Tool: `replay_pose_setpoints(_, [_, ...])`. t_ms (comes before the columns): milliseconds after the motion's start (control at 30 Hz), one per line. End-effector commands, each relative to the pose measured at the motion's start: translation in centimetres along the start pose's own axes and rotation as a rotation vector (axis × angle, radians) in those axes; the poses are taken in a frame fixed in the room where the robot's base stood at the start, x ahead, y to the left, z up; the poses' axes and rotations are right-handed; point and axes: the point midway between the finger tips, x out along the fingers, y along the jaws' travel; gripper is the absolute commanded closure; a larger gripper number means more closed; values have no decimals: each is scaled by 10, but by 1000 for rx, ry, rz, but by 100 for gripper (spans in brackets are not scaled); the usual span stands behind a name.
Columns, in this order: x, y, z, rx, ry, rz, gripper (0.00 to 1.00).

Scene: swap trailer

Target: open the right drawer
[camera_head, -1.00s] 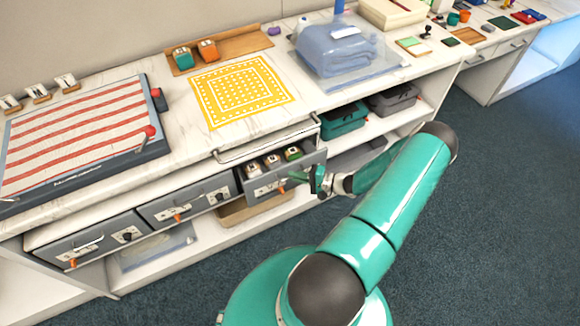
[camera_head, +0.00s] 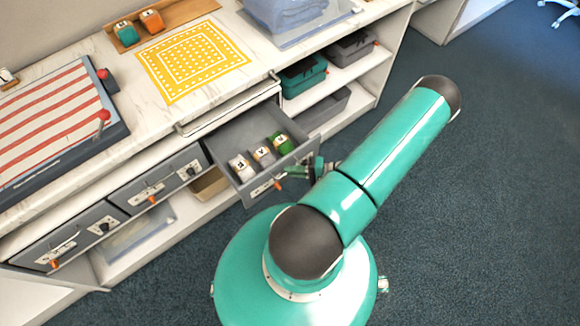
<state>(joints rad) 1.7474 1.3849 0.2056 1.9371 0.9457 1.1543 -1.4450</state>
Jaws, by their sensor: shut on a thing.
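The right drawer (camera_head: 228,145) is grey and stands pulled well out from under the counter. Several small items, two whitish and one green, lie inside near its front. My gripper (camera_head: 300,172) is at the drawer's front face, beside an orange tab (camera_head: 277,184). It is shut on the drawer's handle, which is mostly hidden by the gripper and the drawer's front. My teal arm reaches in from the right.
The middle drawer (camera_head: 158,187) and left drawer (camera_head: 75,240) are shut. Teal (camera_head: 302,77) and grey bins sit on shelves right of the open drawer. A yellow patterned mat (camera_head: 190,62) and a striped board (camera_head: 55,115) lie on the counter. Carpet on the right is free.

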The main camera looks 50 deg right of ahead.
Motion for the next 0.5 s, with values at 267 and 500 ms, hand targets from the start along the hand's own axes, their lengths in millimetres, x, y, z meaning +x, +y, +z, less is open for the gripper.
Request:
replay_pose_setpoints(267, [0, 0, 0, -1, -1, 0, 88])
replay_pose_setpoints(500, [0, 0, 0, -1, 0, 0, 68])
